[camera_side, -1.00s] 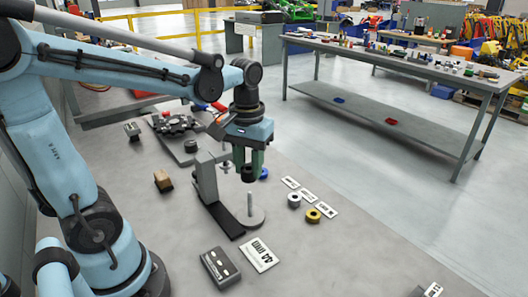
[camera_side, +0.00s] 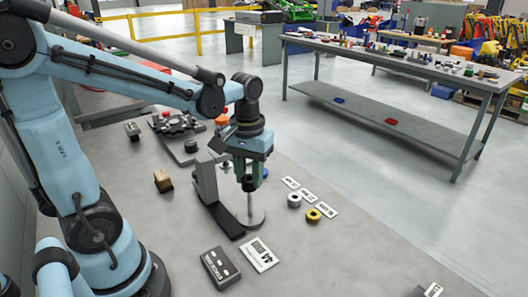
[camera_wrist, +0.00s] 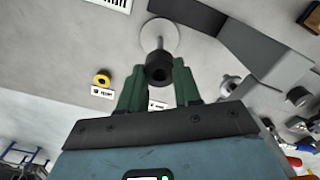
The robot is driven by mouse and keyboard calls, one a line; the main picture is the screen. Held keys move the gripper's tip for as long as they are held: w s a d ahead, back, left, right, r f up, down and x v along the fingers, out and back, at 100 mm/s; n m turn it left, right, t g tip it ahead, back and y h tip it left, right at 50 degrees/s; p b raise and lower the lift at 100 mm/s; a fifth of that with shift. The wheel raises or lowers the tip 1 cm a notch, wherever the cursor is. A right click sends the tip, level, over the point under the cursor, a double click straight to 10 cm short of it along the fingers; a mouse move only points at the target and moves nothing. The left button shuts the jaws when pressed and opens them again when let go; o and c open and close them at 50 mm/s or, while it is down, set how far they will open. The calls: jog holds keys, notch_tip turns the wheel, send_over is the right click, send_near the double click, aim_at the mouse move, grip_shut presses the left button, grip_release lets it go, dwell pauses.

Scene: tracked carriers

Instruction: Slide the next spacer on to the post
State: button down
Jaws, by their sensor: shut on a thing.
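My gripper (camera_side: 249,180) has green fingers and is shut on a black spacer (camera_wrist: 158,68), a short ring with a dark hole. In the side view the spacer is at the top of the thin upright post (camera_side: 250,203), over its round grey base (camera_side: 251,220). In the wrist view the post (camera_wrist: 160,43) shows just beyond the spacer, in line with it. I cannot tell whether the post's tip is inside the hole. A silver spacer (camera_side: 294,200) and a yellow spacer (camera_side: 313,215) lie on the table to the right.
A grey upright bracket (camera_side: 206,180) with a dark foot stands close left of the post. White label cards (camera_side: 308,195) lie by the loose spacers. A dark box (camera_side: 220,267) and a larger card (camera_side: 259,254) lie in front.

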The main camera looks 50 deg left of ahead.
jog(key=shift+f, duration=1.4)
dwell(2.4)
jog(key=shift+c, duration=0.8)
grip_release()
jog(key=shift+r, duration=0.1)
notch_tip(320, 180, up, 8)
dwell(1.2)
jog(key=d+m+t, duration=0.1)
jog(key=m+t, duration=0.1)
jog(key=s+d+f+m+t, duration=0.1)
jog(key=m+t, duration=0.1)
jog(key=d+f+m+t, duration=0.1)
jog(key=d+m+t, duration=0.1)
jog(key=t, duration=0.1)
jog(key=shift+s+f, duration=0.1)
jog(key=shift+s, duration=0.3)
